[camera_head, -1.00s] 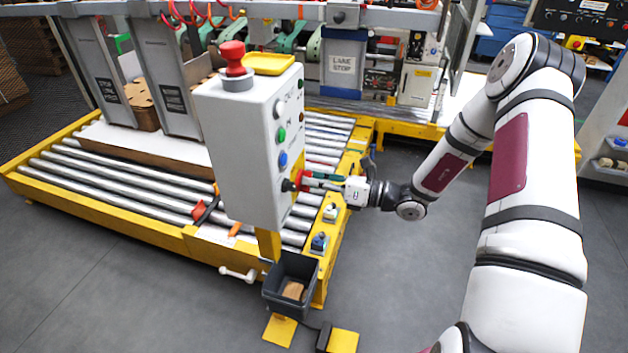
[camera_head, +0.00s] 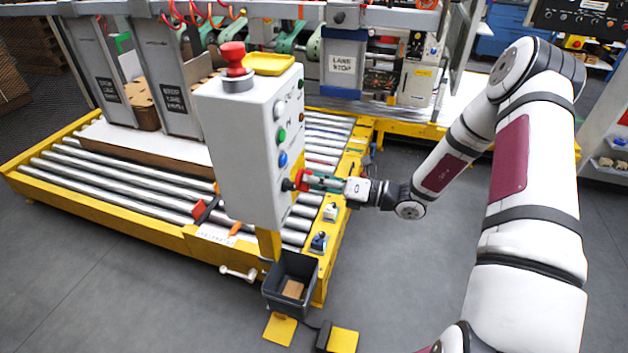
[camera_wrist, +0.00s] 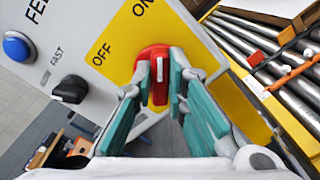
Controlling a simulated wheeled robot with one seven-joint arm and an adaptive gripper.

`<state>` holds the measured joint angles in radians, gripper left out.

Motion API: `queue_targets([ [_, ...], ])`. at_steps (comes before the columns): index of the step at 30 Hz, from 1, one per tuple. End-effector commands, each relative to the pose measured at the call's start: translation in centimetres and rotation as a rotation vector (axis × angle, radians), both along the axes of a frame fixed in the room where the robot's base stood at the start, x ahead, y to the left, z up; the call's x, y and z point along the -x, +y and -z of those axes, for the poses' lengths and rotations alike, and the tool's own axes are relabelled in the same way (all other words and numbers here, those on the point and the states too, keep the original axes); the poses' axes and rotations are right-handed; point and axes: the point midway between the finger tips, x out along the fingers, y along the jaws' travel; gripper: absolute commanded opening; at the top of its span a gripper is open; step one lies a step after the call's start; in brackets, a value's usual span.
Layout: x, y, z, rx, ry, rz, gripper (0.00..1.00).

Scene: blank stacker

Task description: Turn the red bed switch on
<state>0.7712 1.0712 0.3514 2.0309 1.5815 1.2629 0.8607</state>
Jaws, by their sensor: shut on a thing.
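The red bed switch (camera_wrist: 153,57) is a red knob on a yellow plate (camera_wrist: 118,47) marked OFF and ON. In the wrist view its long side runs roughly up and down, with its upper end near the space between the two labels. My gripper (camera_wrist: 160,80) is shut on the knob, with one green-padded finger on each side. In the head view the switch (camera_head: 300,180) sits on the right face of the grey control box (camera_head: 240,150), and my gripper (camera_head: 318,183) meets it from the right. The fingers hide part of the knob.
A black knob (camera_wrist: 71,89) marked FAST and a blue button (camera_wrist: 17,46) are beside the switch plate. Rollers (camera_head: 125,185) lie behind; a dark bin (camera_head: 292,268) stands below.

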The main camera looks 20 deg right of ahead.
Motion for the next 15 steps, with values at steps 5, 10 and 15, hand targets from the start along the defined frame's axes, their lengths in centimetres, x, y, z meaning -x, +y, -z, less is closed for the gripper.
queue_targets([
  [5, 0.04, -0.08, 0.11, 0.001, 0.003, 0.002, 0.22],
  [10, 0.02, -0.06, 0.06, 0.001, 0.002, 0.001, 0.33],
  [15, 0.02, -0.06, 0.04, 0.000, 0.001, 0.001, 0.33],
])
